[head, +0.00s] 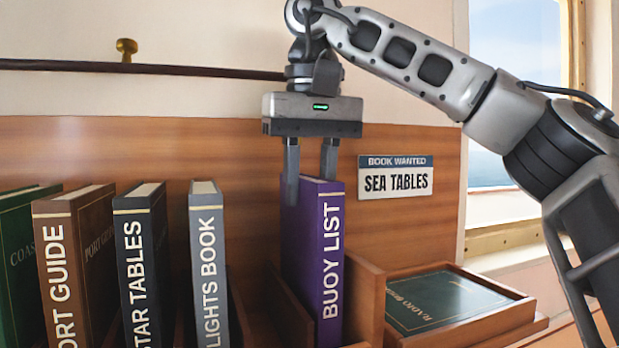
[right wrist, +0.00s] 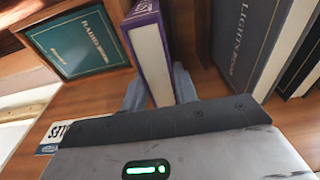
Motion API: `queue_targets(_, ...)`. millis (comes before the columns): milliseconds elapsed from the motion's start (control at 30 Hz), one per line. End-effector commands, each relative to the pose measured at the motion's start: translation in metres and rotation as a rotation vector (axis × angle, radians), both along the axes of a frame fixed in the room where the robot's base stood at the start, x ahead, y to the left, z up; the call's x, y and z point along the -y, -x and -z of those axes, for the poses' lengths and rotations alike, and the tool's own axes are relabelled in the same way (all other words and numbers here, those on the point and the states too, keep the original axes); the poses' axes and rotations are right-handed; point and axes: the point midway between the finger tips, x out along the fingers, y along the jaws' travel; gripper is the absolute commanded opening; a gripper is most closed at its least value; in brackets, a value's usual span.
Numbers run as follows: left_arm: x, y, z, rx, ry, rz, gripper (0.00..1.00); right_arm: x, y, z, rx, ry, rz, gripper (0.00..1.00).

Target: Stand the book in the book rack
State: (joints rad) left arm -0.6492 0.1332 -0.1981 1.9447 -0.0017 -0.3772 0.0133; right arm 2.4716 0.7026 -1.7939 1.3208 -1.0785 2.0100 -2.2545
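A purple book titled BUOY LIST (head: 331,265) stands upright in a slot of the wooden book rack (head: 365,292), spine towards me. My right gripper (head: 311,172) points down at its top edge, with one finger against each cover, closed on it. In the right wrist view the same book (right wrist: 152,50) sits snugly between the two fingers (right wrist: 160,90). My left gripper is in neither view. A small sign (head: 395,178) on the panel reads BOOK WANTED, SEA TABLES.
Left of it stand LIGHTS BOOK (head: 209,265), STAR TABLES (head: 140,265), PORT GUIDE (head: 60,270) and a green book (head: 22,255). At right a dark green radio book (head: 445,298) lies flat in a wooden tray (head: 515,315). A dark rail (head: 180,71) crosses the wall above.

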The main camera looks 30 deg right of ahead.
Motion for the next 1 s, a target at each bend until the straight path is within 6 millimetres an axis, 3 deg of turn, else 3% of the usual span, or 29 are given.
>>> queue_targets(67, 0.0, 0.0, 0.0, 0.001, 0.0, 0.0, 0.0, 0.0, 0.0, 0.0, 0.0, 0.0, 0.0, 0.49)
queue_targets(367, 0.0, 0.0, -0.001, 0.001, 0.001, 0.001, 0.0, 0.0, 0.0, -0.002, 0.001, 0.0, 0.0, 0.49)
queue_targets(567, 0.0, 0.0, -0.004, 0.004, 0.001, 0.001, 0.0, -0.001, 0.001, -0.023, 0.002, 0.003, 0.001, 0.49)
queue_targets(833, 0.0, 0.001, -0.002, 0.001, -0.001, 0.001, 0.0, -0.002, 0.007, -0.067, 0.008, 0.004, 0.005, 0.49)
queue_targets(1000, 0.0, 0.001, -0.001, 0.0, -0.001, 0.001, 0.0, -0.002, 0.007, -0.078, -0.004, 0.003, 0.002, 0.49)
